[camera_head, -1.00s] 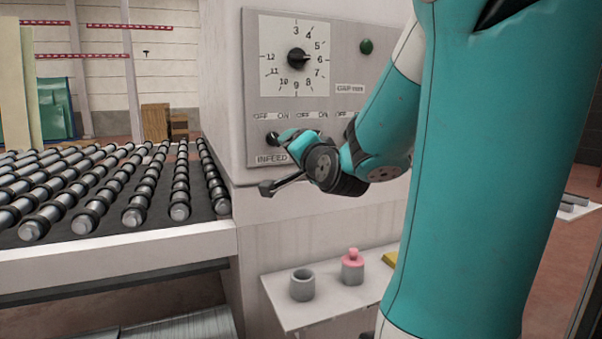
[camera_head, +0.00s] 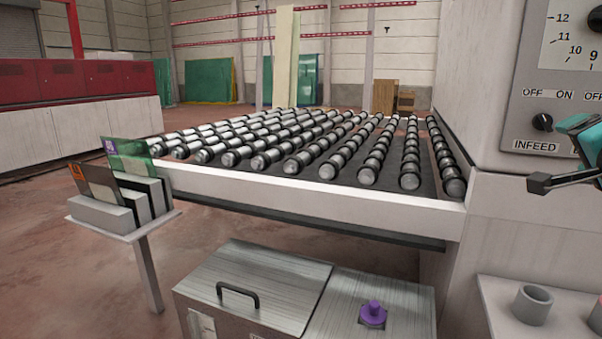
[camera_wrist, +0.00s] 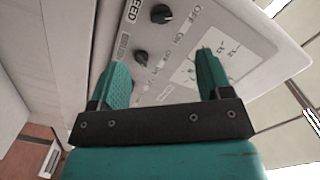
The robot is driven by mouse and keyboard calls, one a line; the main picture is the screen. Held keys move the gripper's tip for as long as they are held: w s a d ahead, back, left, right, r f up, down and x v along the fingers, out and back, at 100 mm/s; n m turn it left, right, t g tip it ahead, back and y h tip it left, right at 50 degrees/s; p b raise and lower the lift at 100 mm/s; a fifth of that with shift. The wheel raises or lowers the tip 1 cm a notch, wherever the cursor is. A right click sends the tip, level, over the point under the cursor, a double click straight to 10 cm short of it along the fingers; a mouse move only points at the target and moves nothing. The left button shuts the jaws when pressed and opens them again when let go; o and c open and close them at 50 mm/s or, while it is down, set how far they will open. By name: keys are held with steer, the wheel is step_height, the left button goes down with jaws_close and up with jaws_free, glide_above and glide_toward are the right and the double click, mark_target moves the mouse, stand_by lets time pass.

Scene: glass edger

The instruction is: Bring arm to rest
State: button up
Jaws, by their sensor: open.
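My gripper (camera_wrist: 162,64) is open and empty in the wrist view, its two teal fingers apart in front of the control panel (camera_wrist: 180,85). In the head view, part of my gripper (camera_head: 578,125) shows at the right edge, just right of the INFEED knob (camera_head: 542,122); the rest of the arm is out of frame. The INFEED knob also shows in the wrist view (camera_wrist: 160,13), beyond the fingers.
A roller conveyor (camera_head: 320,195) fills the middle. A small shelf (camera_head: 500,305) with a grey cup (camera_head: 532,303) is below the panel. A metal cabinet (camera_head: 270,285) with a purple knob (camera_head: 372,314) stands under the conveyor. A sample stand (camera_head: 148,225) is at left, with open floor around it.

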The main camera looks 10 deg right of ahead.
steer(key=w+a+f+n+g+y, duration=0.1)
steer(key=a+f+n+g+y, duration=0.1)
steer(key=a+f+n+y, duration=0.6)
steer(key=w+a+f+n+g+y, duration=0.2)
steer(key=a+n+y, duration=0.1)
steer(key=a, duration=1)
steer(key=s+a+f+n+g+y, duration=0.25)
steer(key=s+a+n+g, duration=0.25)
steer(key=a, duration=0.4)
steer(key=s+a+f+n+g, duration=0.2)
steer(key=s+a+n+g, duration=0.1)
steer(key=s+n, duration=0.15)
steer(key=s+a+f+n+g, duration=0.2)
steer(key=s+a+n+g, duration=0.1)
steer(key=s, duration=0.3)
step_height(320, 180, up, 14)
steer(key=p, duration=1.3)
steer(key=shift+s+d+h, duration=0.25)
steer(key=shift+s+h, duration=0.1)
steer(key=shift+s, duration=0.05)
